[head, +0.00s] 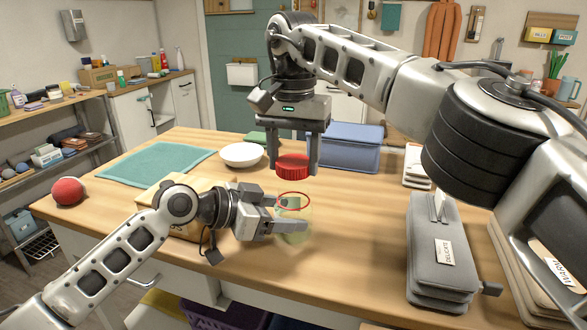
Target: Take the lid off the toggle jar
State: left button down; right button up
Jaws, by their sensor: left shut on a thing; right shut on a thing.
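The red ribbed lid (293,167) is between the fingers of my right gripper (293,170), which is shut on it from above. The toggle jar (293,236) is clear and faintly yellowish, with a red ring at its open mouth. It is upright below the lid, and a visible gap separates the two. My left gripper (291,214) reaches in from the left and is shut on the jar's sides. The fingers hide part of the jar, and its contents are hard to make out.
A white bowl (242,155), a teal mat (157,164) and a red ball (68,191) are on the wooden table (350,240) to the left. A blue box (345,148) stands behind. A grey fabric case (440,260) is at right. The table between jar and case is clear.

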pick_arm(q)
jog(key=shift+c, duration=1.3)
grip_release()
